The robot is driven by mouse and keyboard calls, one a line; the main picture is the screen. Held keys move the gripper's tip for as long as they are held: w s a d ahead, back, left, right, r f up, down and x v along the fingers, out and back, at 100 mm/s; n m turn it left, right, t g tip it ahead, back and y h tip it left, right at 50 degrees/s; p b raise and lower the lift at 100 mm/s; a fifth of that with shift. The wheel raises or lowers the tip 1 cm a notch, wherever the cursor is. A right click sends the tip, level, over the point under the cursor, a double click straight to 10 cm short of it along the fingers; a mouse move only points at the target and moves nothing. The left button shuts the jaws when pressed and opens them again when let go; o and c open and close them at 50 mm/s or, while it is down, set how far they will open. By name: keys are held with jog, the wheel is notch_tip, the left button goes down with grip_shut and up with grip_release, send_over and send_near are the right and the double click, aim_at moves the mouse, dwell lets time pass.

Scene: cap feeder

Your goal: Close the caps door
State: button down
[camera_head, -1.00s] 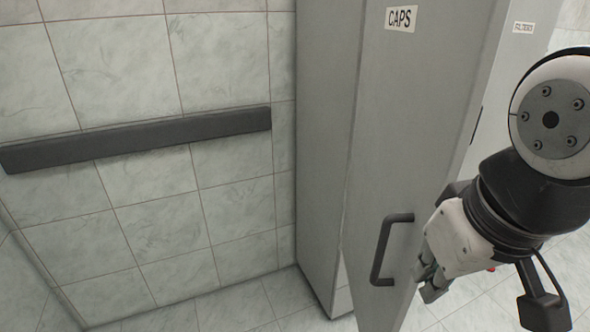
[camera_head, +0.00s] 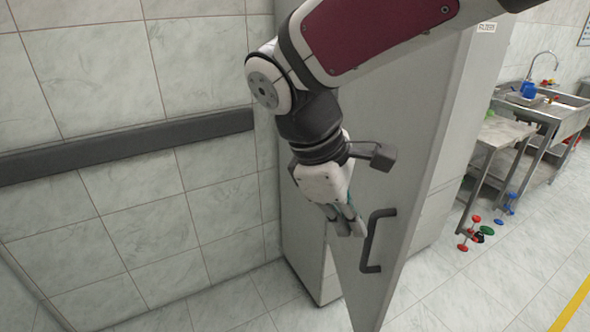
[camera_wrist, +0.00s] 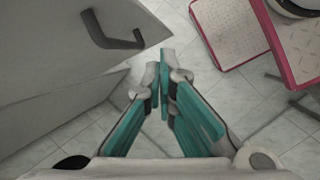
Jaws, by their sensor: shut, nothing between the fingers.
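The caps door (camera_head: 415,150) is a tall grey panel standing ajar from its grey cabinet (camera_head: 305,245). A dark handle (camera_head: 368,240) is on its outer face, low down. My gripper (camera_head: 350,228) is shut and empty, pointing down just left of the handle in the head view. In the wrist view my gripper (camera_wrist: 165,75) shows its teal fingers together, with the handle (camera_wrist: 110,30) at upper left, apart from the fingertips. The door face (camera_wrist: 60,50) fills the upper left there.
A dark rail (camera_head: 120,150) runs along the tiled wall at left. A metal table (camera_head: 500,135) and a sink (camera_head: 550,110) stand at right. Several red, green and blue valve-like parts (camera_head: 475,235) lie on the floor near the table. Floor at lower right is clear.

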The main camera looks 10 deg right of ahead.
jog(key=w+a+n+h+p, duration=0.3)
jog(key=w+a+n+h, duration=0.1)
jog(key=a+n, duration=0.35)
jog(key=w+d+r+p+x, duration=0.1)
jog(key=x, duration=1.1)
jog(key=shift+d+t+h+p, duration=0.3)
jog(key=shift+d+t, duration=0.1)
jog(key=shift+d, duration=0.25)
jog(key=shift+w, duration=0.1)
